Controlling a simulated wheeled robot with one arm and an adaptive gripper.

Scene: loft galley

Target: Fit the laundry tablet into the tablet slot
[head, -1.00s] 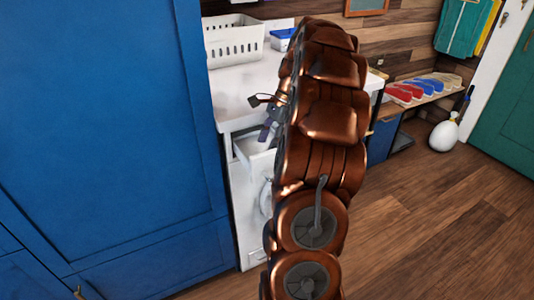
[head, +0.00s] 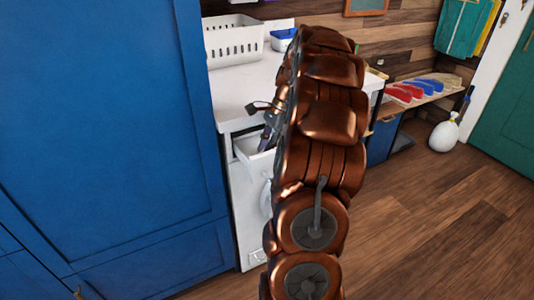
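My gripper (head: 267,140) shows only in part, as dark grey pieces at the left edge of my copper arm. It is just above an open white drawer (head: 243,152) at the top of the white washing machine (head: 249,222), with its tip at or just inside the drawer opening. Whether the fingers are open or shut cannot be told. No laundry tablet can be made out; the arm may hide it. The tablet slot inside the drawer is hidden too.
A white counter (head: 238,88) lies above the machine, with a white perforated basket (head: 234,42) and a blue-and-white box (head: 283,38). A tall blue cabinet (head: 105,130) stands close on the left. Wooden floor (head: 430,225) is clear to the right.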

